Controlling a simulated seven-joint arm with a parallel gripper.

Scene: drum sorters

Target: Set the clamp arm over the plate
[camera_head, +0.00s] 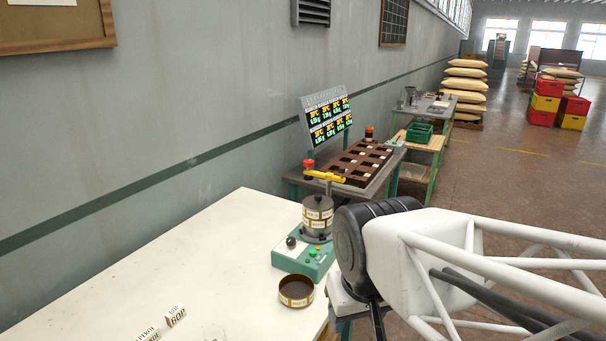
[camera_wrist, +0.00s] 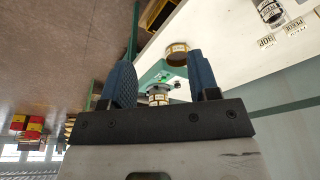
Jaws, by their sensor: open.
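The sorter has a green base (camera_head: 303,262) with a dark stacked drum (camera_head: 318,222) bearing pale labels. The yellow clamp arm (camera_head: 326,177) is a roughly level bar above the drum, with a red knob near its left end. I cannot tell the plate apart from the drum's top, nor whether the arm lies squarely over it. In the wrist view the drum (camera_wrist: 158,97) and green base (camera_wrist: 152,76) show between the blue fingers of my gripper (camera_wrist: 161,72). The gripper is open and empty, apart from the sorter. The clamp arm is not clear there.
A round labelled pan (camera_head: 296,291) stands on the white table (camera_head: 190,262) in front of the sorter; small label blocks (camera_head: 175,315) lie nearer. Behind are a display board (camera_head: 328,115) and a dark compartment tray (camera_head: 353,160).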

